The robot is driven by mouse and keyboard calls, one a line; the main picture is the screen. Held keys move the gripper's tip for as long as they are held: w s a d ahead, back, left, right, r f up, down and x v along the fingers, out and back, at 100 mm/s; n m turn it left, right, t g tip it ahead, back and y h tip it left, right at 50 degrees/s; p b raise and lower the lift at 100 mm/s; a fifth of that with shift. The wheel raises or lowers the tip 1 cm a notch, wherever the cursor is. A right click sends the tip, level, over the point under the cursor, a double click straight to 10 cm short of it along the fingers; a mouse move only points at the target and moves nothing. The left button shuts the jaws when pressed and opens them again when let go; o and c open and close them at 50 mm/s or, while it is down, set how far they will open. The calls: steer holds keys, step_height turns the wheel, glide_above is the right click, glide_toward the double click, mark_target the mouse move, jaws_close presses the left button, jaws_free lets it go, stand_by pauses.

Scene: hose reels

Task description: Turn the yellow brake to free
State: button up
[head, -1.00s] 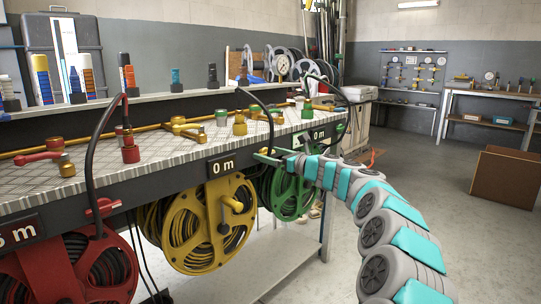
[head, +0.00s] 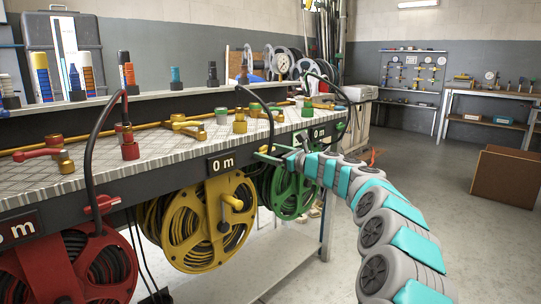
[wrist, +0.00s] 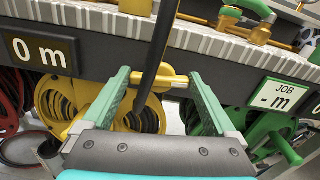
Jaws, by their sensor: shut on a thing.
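The yellow brake (wrist: 174,81) is a short, thick yellow bar under the bench edge, to the right of the yellow reel's "0 m" sign (wrist: 40,50). My gripper (wrist: 160,78) has green fingers and is shut on the brake, with one fingertip on each side. In the head view my gripper (head: 274,157) reaches the bench front between the yellow reel (head: 205,220) and the green reel (head: 293,192).
A red reel (head: 75,270) with a red brake lever (head: 102,206) is at left. Black hoses (head: 89,165) loop over the bench edge. Valves and fittings line the bench top (head: 100,158). Open floor lies to the right, with a brown box (head: 505,178).

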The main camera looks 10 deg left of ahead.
steer(key=n+b, duration=0.3)
steer(key=n, duration=0.1)
steer(key=shift+a+f, duration=0.1)
steer(key=shift+f, duration=0.15)
steer(key=n+b, duration=0.4)
steer(key=shift+s+f+n, duration=0.1)
steer(key=shift+n, duration=0.3)
steer(key=n+b, duration=0.3)
steer(key=shift+n, duration=0.3)
steer(key=n+b, duration=0.2)
steer(key=n, duration=0.2)
steer(key=shift+b, duration=0.4)
steer(key=shift+a, duration=0.1)
steer(key=o, duration=1)
steer(key=shift+s, duration=0.1)
